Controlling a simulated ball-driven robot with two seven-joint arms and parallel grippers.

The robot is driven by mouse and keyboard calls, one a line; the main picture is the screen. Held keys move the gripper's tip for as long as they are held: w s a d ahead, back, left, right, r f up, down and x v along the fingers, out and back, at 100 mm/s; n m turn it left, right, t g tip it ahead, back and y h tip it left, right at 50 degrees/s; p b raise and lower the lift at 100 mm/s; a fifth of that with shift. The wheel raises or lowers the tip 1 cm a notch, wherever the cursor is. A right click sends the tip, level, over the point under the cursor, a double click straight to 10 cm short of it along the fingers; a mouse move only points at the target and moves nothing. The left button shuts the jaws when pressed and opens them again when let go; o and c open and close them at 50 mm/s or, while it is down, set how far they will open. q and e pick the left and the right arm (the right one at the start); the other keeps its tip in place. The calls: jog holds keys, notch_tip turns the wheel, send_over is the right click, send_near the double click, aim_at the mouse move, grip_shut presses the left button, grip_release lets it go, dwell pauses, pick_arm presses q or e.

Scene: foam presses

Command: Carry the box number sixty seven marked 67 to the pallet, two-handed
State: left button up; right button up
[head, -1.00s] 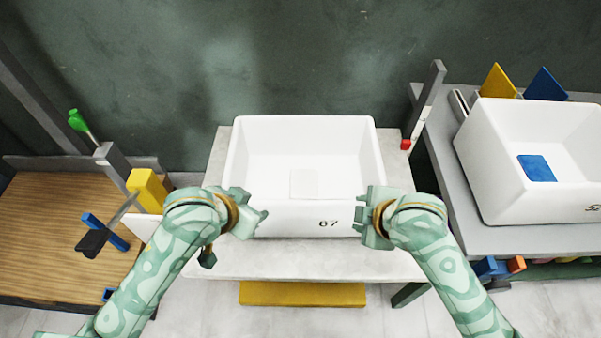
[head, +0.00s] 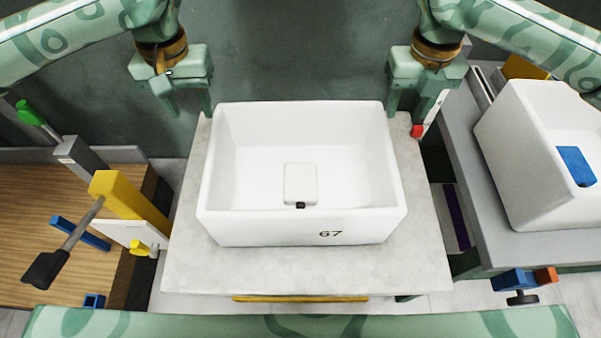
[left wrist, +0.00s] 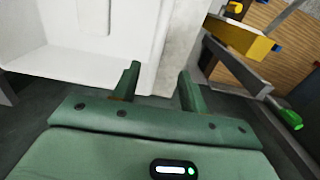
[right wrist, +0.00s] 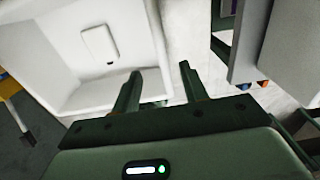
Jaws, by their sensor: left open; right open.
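The white open-topped box marked 67 (head: 330,222) stands upright on a grey table (head: 220,265) in the middle of the head view. A pale lid-like patch with a small black piece shows on its inside floor. My left gripper (head: 190,110) is open and points down at the box's far left corner. My right gripper (head: 407,110) is open at the far right corner. In the left wrist view the box (left wrist: 85,65) lies beyond the open fingers, and in the right wrist view likewise (right wrist: 75,75). Neither gripper visibly holds the box. I cannot make out a pallet.
A second white box (head: 530,150) with a blue patch stands on a grey bench (head: 470,235) at the right. A wooden-topped bench (head: 60,215) with a yellow block (head: 125,200) and clamp-like tools is at the left. A dark green wall is behind. The table's front strip is clear.

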aim_at(210, 152)
pick_arm(q)
notch_tip(210, 152, down, 16)
jog(key=shift+f, duration=0.15)
pick_arm(e)
notch_tip(210, 152, down, 16)
jog(key=shift+f, duration=0.2)
pick_arm(q)
grip_shut()
pick_arm(e)
grip_shut()
